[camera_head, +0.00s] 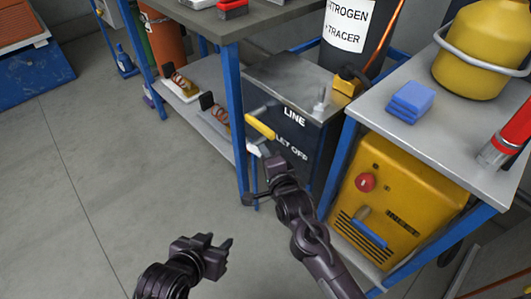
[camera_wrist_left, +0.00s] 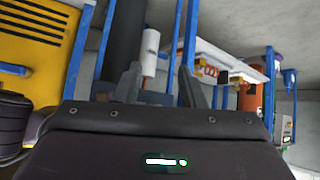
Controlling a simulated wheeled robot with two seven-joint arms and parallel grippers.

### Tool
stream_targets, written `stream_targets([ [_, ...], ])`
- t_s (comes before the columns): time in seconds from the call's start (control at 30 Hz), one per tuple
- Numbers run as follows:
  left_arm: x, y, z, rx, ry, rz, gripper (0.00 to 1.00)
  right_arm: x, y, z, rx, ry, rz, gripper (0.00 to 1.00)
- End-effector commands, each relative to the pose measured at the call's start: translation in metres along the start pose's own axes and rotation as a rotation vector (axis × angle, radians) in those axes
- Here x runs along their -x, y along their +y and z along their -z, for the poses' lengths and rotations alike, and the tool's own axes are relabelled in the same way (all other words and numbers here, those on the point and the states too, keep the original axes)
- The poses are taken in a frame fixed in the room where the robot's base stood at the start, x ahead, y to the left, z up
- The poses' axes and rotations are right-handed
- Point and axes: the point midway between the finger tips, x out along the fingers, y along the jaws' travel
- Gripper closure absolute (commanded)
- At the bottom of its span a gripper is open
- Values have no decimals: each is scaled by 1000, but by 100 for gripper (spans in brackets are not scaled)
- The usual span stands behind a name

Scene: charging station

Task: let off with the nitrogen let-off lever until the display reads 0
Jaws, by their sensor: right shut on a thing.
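The dark box (camera_head: 290,85) under the nitrogen cylinder carries the labels LINE and LET OFF. A yellow lever (camera_head: 260,126) sticks out beside LINE. A pale let-off lever (camera_head: 256,149) sticks out below it, beside LET OFF. My right gripper (camera_head: 271,166) is at the let-off lever's lower end and is shut on it; its fingers hide part of the grip. My left gripper (camera_head: 217,247) is open and empty, low over the floor; its parted fingers also show in the left wrist view (camera_wrist_left: 160,84). I see no readable display in either view.
A blue-framed cart with a yellow machine (camera_head: 395,205) stands to the right, with a blue sponge (camera_head: 410,102) and a yellow tank (camera_head: 485,50) on its top. A bench (camera_head: 250,17) with a lower shelf (camera_head: 205,115) is behind.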

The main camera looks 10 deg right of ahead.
Motion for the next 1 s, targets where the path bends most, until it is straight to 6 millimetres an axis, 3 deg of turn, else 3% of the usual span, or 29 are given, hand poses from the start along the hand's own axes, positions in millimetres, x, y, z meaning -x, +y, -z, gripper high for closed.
stream_targets([
  [0.1, 4, 3, -31, 5, -139, -6, 64, 0, -3, 1, 4, 1, -10, 100],
  [0.27, 9, 5, -58, 8, -257, -11, 64, 0, -2, 0, 8, 0, -18, 100],
  [0.63, 10, 5, -65, 9, -286, -13, 64, 0, -2, 0, 9, -2, -20, 100],
  [0.67, 10, 5, -65, 9, -286, -13, 64, 0, -2, 0, 9, -2, -20, 79],
  [0.8, 10, 5, -64, 9, -285, -13, 64, 0, -2, 0, 9, -2, -20, 60],
  [1.0, 10, 5, -64, 9, -285, -13, 64, 0, -2, 0, 9, -2, -20, 58],
])
